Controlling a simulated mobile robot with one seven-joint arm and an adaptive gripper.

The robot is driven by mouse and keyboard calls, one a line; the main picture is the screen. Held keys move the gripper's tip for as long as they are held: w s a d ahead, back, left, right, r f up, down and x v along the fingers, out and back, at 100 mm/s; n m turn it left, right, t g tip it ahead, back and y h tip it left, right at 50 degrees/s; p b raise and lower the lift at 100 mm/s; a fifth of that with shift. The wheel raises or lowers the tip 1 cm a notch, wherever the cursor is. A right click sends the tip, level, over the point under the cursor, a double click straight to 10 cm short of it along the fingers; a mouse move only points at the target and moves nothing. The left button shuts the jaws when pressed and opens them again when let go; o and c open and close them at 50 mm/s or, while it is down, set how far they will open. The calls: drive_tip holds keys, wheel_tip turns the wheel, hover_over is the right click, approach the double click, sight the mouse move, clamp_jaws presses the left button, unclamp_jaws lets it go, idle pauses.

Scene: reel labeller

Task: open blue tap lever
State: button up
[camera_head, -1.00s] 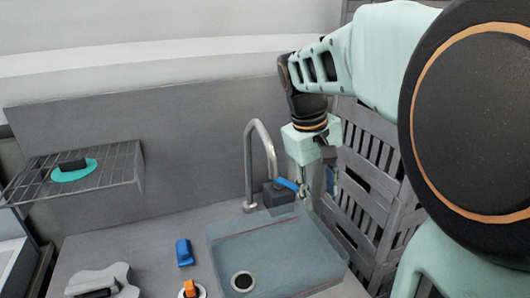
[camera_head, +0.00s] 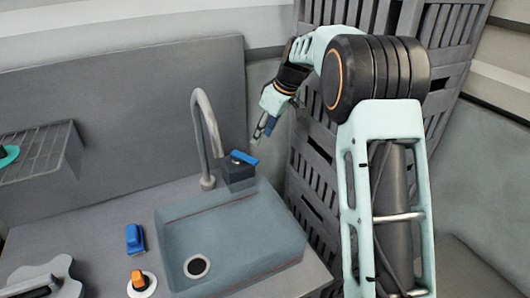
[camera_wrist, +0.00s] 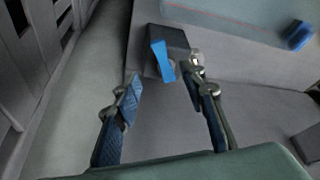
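The blue tap lever (camera_head: 244,158) sits on top of a dark block (camera_head: 238,178) at the foot of the curved grey tap (camera_head: 208,125), behind the sink. My gripper (camera_head: 266,126) is above and to the right of the lever, with a visible gap between them. In the wrist view the lever (camera_wrist: 162,60) lies just beyond the fingertips, roughly in line with the opening. My gripper (camera_wrist: 162,84) is open there, its two blue-padded fingers apart with nothing between them.
The sink (camera_head: 230,235) is in front of the tap. A blue object (camera_head: 134,238) and an orange-topped one (camera_head: 139,281) stand left of it. A wire rack (camera_head: 40,155) hangs on the left. Dark slatted panels (camera_head: 330,150) rise close behind my arm on the right.

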sight(251, 159)
drive_tip(key=p+x, duration=0.1)
drive_tip(key=x, duration=0.9)
drive_tip(key=shift+w+a+f+p, duration=0.1)
drive_tip(key=shift+a+f+p, duration=0.15)
drive_tip(key=shift+f+p, duration=0.1)
clamp_jaws()
drive_tip(key=shift+r, duration=0.1)
